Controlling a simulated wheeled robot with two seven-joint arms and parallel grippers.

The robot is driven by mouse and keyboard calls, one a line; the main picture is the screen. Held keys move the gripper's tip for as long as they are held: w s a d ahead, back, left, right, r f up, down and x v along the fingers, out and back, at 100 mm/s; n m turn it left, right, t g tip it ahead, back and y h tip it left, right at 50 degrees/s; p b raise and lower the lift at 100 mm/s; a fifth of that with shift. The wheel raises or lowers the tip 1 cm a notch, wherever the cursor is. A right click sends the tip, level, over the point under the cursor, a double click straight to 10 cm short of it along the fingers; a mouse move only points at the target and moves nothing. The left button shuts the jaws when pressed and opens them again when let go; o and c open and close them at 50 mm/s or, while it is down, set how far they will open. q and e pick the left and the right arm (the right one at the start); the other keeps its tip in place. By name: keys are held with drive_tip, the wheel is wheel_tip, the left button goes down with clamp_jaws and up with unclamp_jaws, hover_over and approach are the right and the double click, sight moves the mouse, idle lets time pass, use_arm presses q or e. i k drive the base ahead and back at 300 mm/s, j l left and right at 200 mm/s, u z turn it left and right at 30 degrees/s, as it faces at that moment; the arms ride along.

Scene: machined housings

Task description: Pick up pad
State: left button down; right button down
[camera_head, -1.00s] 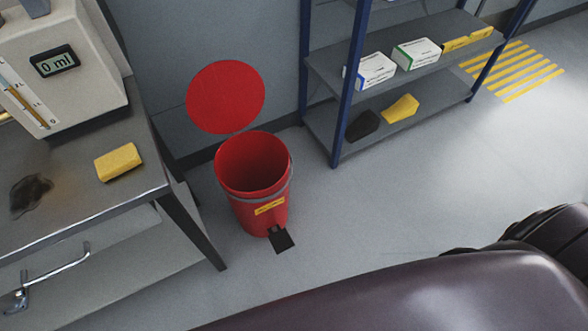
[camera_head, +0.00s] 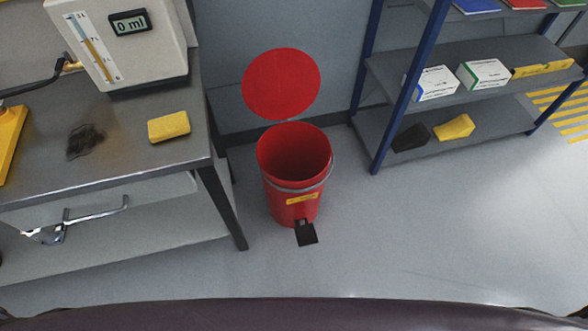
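A yellow pad (camera_head: 169,127), shaped like a sponge block, lies flat on the grey metal workbench (camera_head: 120,168) near its right end. A dark smudge (camera_head: 86,141) is on the bench top to the left of the pad. A second yellow piece (camera_head: 454,127) lies on the lower shelf of the blue-framed rack, beside a black piece (camera_head: 410,138). Neither of my grippers shows in the head view.
A red pedal bin (camera_head: 297,195) stands open on the floor right of the bench, its round red lid (camera_head: 281,83) raised behind it. A beige machine (camera_head: 125,40) reading 0 ml stands at the bench's back. Floor (camera_head: 400,230) at right is clear.

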sight(172, 126)
drive_tip(key=u, duration=1)
